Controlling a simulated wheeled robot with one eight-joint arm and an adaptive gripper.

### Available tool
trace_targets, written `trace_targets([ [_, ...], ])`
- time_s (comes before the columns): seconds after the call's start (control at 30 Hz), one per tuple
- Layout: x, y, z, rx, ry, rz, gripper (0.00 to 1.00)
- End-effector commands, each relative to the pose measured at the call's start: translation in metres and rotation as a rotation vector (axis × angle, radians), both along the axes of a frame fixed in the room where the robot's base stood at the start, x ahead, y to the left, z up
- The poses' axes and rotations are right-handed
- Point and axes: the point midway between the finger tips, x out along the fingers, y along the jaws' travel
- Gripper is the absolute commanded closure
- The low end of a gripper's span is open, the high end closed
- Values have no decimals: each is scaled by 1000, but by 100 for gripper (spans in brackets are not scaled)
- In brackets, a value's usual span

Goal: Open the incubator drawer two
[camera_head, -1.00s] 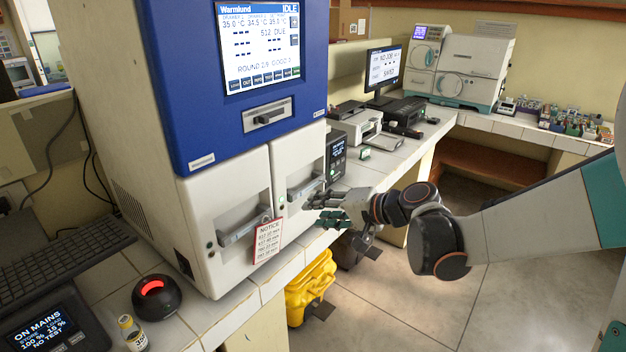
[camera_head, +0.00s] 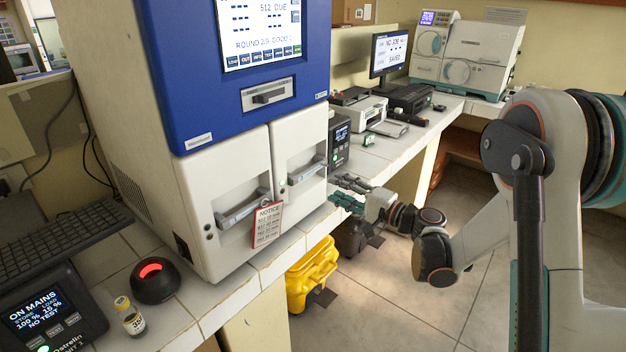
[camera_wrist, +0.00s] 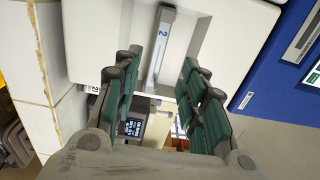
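The blue and white incubator (camera_head: 235,100) stands on the tiled bench. It has two white drawer fronts side by side, each with a grey bar handle. The handle of drawer two (camera_head: 307,171) is on the right front. In the wrist view that handle (camera_wrist: 160,45) bears a "2" and lies ahead, between the lines of the fingers. Drawer two looks shut. My gripper (camera_head: 352,191) is right of the handle, apart from it. Its green-padded fingers are spread with nothing between them, also in the wrist view (camera_wrist: 160,72).
The left drawer handle (camera_head: 243,208) has a notice card (camera_head: 267,224) hanging by its right end. A small black device (camera_head: 339,138) and a printer (camera_head: 360,108) stand right of the incubator. A yellow bin (camera_head: 312,275) is below the bench. Floor at right is clear.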

Motion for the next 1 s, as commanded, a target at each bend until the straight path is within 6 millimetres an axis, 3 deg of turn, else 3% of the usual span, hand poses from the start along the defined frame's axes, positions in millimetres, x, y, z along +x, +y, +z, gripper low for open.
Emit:
trace_targets([
  [0.23,30,41,-2,-1,1,4,62],
  [0.5,56,73,-2,-1,1,1,62],
  [0.97,64,82,0,-1,0,0,62],
  [1.0,64,82,0,-1,0,0,66],
])
